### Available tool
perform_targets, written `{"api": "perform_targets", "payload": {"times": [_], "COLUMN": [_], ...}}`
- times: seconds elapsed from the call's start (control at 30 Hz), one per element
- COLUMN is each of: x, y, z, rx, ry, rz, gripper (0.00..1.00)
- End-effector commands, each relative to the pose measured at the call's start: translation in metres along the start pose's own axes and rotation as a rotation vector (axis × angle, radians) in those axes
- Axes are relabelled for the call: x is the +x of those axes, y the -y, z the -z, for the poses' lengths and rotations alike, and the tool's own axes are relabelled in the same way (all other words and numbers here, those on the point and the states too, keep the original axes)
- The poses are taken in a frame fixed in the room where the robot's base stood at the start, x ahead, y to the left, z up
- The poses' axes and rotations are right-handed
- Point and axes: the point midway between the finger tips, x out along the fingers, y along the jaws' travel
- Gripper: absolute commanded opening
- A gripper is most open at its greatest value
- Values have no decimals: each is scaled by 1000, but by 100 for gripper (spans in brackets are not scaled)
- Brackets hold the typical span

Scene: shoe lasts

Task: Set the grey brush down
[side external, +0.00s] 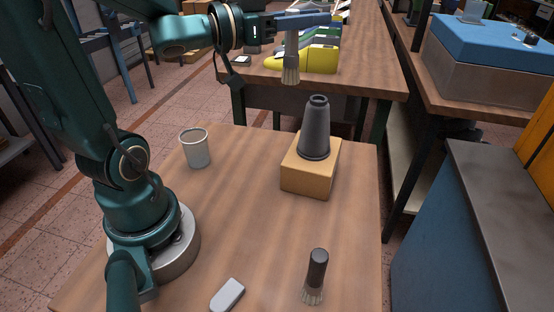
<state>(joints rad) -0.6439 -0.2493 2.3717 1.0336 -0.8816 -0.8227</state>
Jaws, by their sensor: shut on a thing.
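The grey brush (291,48) hangs upright in the air with its pale bristles pointing down. My gripper (290,22) is shut on the upper end of its handle, high above the far part of the near table (230,220). The bristles are clear of every surface. The top of the handle is partly hidden by the gripper.
A dark cone (316,130) stands on a tan block (310,180). A grey cup (195,148) stands at the left. A dark-handled brush (317,268) and a pale grey piece (228,295) are near the front edge. The table middle is bare.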

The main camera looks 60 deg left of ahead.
Motion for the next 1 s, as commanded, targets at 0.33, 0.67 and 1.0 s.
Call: {"api": "perform_targets", "payload": {"times": [0.33, 0.67, 1.0], "x": [33, 38, 5], "y": [60, 102, 160], "z": [21, 0, -68], "rx": [-1, -1, 12], "ry": [9, 15, 24], "rz": [341, 581, 1026], "gripper": [0, 0, 0]}}
